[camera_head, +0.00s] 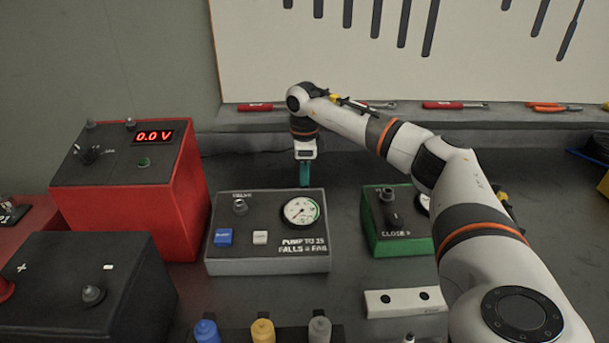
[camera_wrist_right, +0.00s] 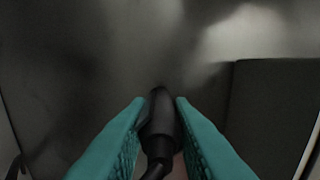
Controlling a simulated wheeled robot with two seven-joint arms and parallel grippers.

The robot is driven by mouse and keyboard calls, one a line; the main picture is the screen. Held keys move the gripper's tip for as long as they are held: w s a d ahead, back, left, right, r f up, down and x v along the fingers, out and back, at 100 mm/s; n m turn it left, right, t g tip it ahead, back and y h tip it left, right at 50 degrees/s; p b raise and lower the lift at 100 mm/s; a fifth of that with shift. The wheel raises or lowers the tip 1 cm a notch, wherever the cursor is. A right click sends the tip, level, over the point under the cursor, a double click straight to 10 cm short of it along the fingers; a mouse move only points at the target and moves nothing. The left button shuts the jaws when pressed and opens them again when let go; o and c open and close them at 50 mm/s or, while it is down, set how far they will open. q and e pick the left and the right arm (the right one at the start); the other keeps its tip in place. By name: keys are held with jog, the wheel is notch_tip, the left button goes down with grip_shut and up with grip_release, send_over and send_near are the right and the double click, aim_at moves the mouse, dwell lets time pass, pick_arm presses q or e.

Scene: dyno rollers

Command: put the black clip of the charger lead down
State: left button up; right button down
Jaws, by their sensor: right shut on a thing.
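My right gripper (camera_head: 305,174) reaches over the bench behind the grey pump box, with its teal fingers pointing down. In the right wrist view the two teal fingers (camera_wrist_right: 158,140) are shut on the black clip (camera_wrist_right: 160,115), which has a dark lead running back toward the camera. In the head view the clip is hidden behind the pump box and fingers. The red charger (camera_head: 185,190) with a 0.0 V display stands at the left. I cannot tell whether the clip touches the bench. My left gripper is not in view.
The grey pump box (camera_head: 265,265) with a gauge stands just in front of my right gripper. A green box (camera_head: 376,236) stands to its right, under my arm. A black battery (camera_head: 75,290) stands front left. Dark bench (camera_head: 345,185) is bare between the boxes.

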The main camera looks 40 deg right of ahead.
jog(key=shift+f, duration=0.7)
jog(key=shift+f, duration=0.1)
jog(key=c, duration=1.3)
grip_release()
notch_tip(320, 180, up, 12)
jog(key=shift+r+b, duration=0.2)
jog(key=shift+b, duration=0.15)
